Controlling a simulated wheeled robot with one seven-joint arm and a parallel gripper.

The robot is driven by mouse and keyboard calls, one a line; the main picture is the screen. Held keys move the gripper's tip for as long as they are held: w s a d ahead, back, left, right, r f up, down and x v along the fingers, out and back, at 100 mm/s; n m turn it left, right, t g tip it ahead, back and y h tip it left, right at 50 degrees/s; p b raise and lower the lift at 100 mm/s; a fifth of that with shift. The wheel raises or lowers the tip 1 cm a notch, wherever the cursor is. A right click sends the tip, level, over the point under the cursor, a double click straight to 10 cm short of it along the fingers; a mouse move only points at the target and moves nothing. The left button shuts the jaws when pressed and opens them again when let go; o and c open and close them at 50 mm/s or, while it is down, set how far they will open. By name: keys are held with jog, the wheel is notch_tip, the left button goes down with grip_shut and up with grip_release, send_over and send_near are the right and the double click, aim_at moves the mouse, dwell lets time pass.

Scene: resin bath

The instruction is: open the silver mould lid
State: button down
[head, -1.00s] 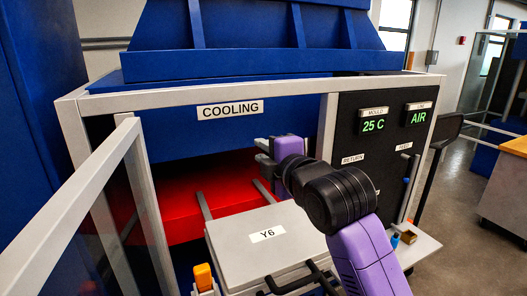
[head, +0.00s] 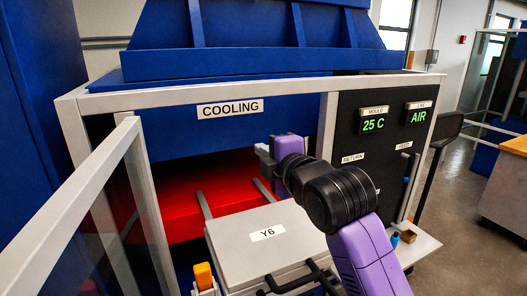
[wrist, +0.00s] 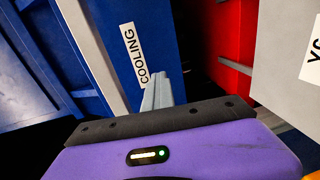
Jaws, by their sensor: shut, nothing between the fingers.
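The silver mould lid (head: 245,249), labelled Y6, lies flat and closed at the bottom centre of the head view. A black bar handle (head: 292,284) runs along its near edge. Part of the lid also shows at the right edge of the wrist view (wrist: 282,75). My gripper (head: 262,157) is beyond and above the lid, in front of the cooling chamber opening, apart from the lid. In the wrist view its grey fingers (wrist: 157,91) are together and empty.
The chamber with a red interior (head: 235,180) and a COOLING sign (head: 230,110) stands behind. Two grey rails lead into it. An open glass door (head: 100,215) is at left. An orange block (head: 203,275) sits beside the lid. A black control panel (head: 385,155) is at right.

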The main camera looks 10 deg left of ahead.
dwell(0.7)
jog(key=c, duration=1.7)
grip_release()
jog(key=b+v, duration=0.2)
jog(key=v, duration=0.5)
jog(key=shift+s+d, duration=0.25)
jog(key=shift+s, duration=0.05)
jog(key=shift+o, duration=0.5)
